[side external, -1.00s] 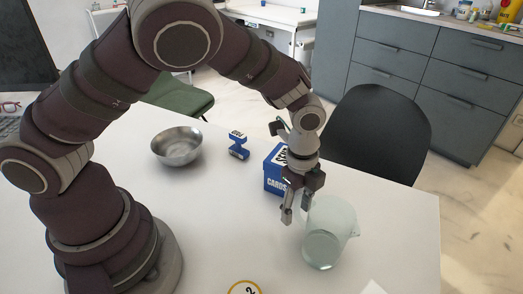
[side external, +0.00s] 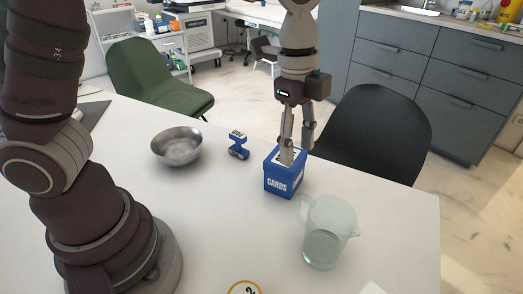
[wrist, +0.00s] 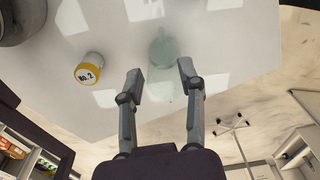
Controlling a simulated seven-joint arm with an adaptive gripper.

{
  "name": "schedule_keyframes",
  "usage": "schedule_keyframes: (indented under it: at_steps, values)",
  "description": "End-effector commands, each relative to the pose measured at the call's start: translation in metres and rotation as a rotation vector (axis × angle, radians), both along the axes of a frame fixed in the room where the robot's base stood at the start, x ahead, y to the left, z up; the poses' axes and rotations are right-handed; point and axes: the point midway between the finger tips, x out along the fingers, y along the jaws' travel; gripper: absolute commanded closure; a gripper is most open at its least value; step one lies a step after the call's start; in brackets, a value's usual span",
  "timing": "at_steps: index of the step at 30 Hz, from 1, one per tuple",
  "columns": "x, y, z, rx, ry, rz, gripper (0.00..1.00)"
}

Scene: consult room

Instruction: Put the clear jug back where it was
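The clear jug (side external: 330,235) stands upright on the white table (side external: 225,225), near its right end. Its handle faces left and its spout right in the side view. The jug (wrist: 163,48) also shows in the wrist view, beyond the fingertips and not between them. My gripper (side external: 296,153) points down, higher than the jug and apart from it, up and to the left in the side view. Its fingers overlap the top of the blue cards box in that picture; I cannot tell whether they touch it. The wrist view shows the fingers (wrist: 161,71) apart and empty.
The blue cards box (side external: 283,174) is behind and left of the jug. A metal bowl (side external: 177,146) and a small blue object (side external: 238,146) sit farther left. A yellow-rimmed "No. 2" container (wrist: 88,68) stands near the front. A black chair (side external: 378,135) is behind the table.

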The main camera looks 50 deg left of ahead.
Motion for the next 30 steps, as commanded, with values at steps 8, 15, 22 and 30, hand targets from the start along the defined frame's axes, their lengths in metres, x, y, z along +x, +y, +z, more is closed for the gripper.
schedule_keyframes:
  at_steps: [8,15,22,30]
  values:
    - [-0.057,0.053,0.048,-0.268,-0.137,0.885,0.63]
    - [-0.094,0.092,0.04,-0.32,-0.304,1.375,0.63]
    - [-0.098,0.096,0.038,-0.322,-0.322,1.425,0.63]
    - [-0.098,0.096,0.038,-0.323,-0.321,1.421,0.63]
